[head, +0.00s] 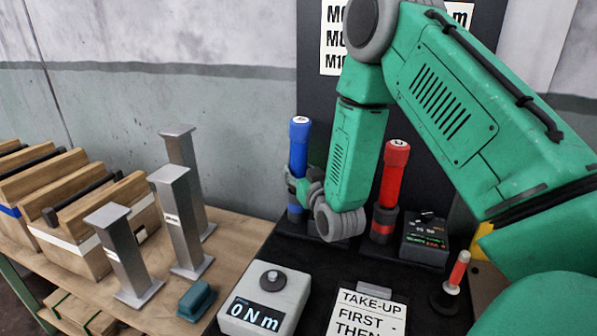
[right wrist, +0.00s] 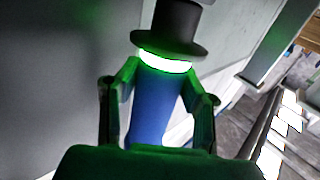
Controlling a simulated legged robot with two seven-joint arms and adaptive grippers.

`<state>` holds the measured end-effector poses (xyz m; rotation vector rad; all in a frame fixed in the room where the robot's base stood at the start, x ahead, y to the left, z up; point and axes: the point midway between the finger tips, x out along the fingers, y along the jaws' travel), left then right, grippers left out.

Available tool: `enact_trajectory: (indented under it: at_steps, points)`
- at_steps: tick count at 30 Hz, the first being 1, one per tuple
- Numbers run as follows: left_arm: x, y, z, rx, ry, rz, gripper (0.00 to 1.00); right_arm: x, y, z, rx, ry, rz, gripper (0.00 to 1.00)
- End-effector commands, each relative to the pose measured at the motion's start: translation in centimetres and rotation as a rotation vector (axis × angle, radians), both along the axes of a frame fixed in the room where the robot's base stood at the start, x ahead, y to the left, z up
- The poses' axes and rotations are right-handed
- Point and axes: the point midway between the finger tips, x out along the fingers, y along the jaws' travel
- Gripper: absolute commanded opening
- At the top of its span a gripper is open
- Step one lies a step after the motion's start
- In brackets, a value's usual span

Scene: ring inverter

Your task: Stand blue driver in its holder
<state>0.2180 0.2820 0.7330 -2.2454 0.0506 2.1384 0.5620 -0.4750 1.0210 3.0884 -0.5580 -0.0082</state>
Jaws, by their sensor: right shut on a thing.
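The blue driver (head: 298,145) stands upright at the back of the black mat in the head view. My right gripper (head: 305,188) is shut around its lower body. In the right wrist view the two fingers (right wrist: 160,108) close on both sides of the blue driver (right wrist: 152,112). A glowing ring and a black brimmed piece (right wrist: 172,28) show at the driver's far end there. The driver's lower end is partly hidden by my gripper, and I cannot tell whether it sits in a holder. My left gripper is not in view.
A red driver (head: 393,175) stands upright to the right, near a dark box (head: 425,238). A grey readout box (head: 265,298), a sign (head: 368,312) and a small red-handled tool (head: 457,272) are in front. Metal posts (head: 180,220) and wooden boxes (head: 90,220) stand left.

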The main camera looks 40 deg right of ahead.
Motion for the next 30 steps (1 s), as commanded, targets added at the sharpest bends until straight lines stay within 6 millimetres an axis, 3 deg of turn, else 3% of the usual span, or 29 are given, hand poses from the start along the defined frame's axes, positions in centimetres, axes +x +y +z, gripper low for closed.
enact_trajectory:
  at_steps: [20,21,23,30]
  points:
    - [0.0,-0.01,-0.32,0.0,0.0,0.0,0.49,0.05,0.03,-0.19,-0.002,-0.007,0.0,0.0]
    - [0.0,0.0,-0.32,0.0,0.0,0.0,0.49,0.05,0.03,-0.19,-0.002,-0.007,0.0,0.4]
    - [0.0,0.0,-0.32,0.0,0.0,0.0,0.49,0.05,0.01,-0.22,-0.002,-0.006,-0.001,0.58]
    - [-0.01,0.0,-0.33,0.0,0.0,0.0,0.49,-0.04,-0.23,-0.69,0.003,0.004,-0.002,0.58]
